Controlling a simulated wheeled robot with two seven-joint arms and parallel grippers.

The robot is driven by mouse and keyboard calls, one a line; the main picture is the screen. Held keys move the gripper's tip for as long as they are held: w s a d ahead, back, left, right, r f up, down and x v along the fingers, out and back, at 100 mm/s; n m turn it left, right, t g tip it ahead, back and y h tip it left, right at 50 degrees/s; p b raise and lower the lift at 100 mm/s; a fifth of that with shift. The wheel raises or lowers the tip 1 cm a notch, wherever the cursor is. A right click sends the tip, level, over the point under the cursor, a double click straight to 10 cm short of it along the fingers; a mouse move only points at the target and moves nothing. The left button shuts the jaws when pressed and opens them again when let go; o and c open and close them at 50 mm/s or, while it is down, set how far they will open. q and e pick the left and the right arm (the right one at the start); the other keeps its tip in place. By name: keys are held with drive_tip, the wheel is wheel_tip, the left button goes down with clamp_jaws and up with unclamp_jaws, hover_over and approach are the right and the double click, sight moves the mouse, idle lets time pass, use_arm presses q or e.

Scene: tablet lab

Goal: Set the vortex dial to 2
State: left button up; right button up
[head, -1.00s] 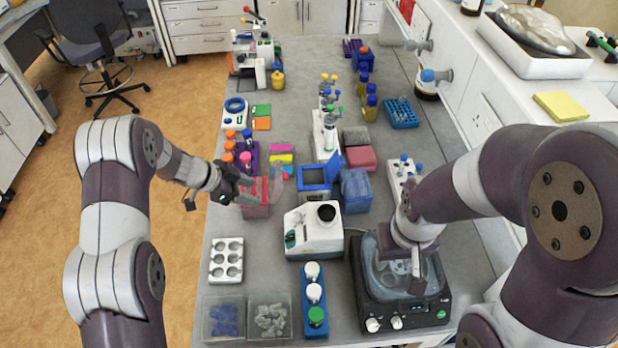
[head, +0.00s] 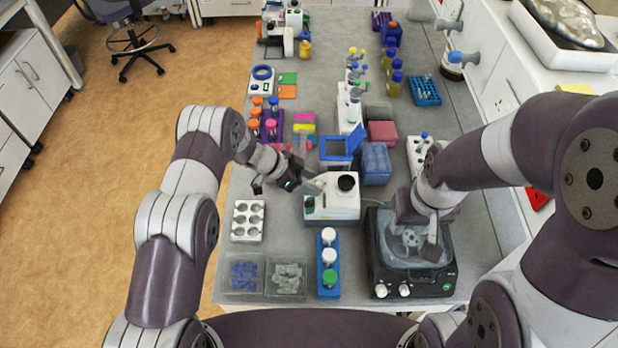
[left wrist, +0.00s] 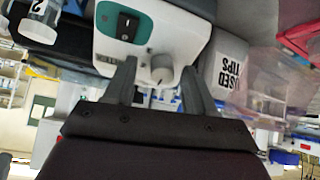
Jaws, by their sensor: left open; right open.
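The vortex mixer (head: 332,208) is a white machine with a black cup on top, at mid-table in the head view. In the left wrist view the vortex mixer (left wrist: 172,22) shows a teal panel with a black switch. Its pale round dial (left wrist: 161,68) lies between my left fingers; its setting cannot be read. My left gripper (head: 292,179) is open and empty at the mixer's left side; its two fingers also show in the left wrist view (left wrist: 157,80). My right gripper (head: 431,238) is open, above the black centrifuge.
The black centrifuge (head: 385,270) stands right of the mixer. A blue rack (head: 328,290) with capped bottles is in front. A white tube block (head: 247,221) and clear bins (head: 243,274) sit left. A used tips box (left wrist: 231,68) is beside the mixer in the wrist view.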

use_arm(q)
drive_tip(key=shift+w+d+f, duration=0.15)
drive_tip(key=shift+w+d, duration=0.05)
drive_tip(key=shift+c, duration=1.3)
clamp_jaws()
use_arm(e)
drive_tip(key=shift+w+d+f, duration=0.15)
drive_tip(key=shift+w+d, duration=0.1)
drive_tip(key=shift+f, duration=0.15)
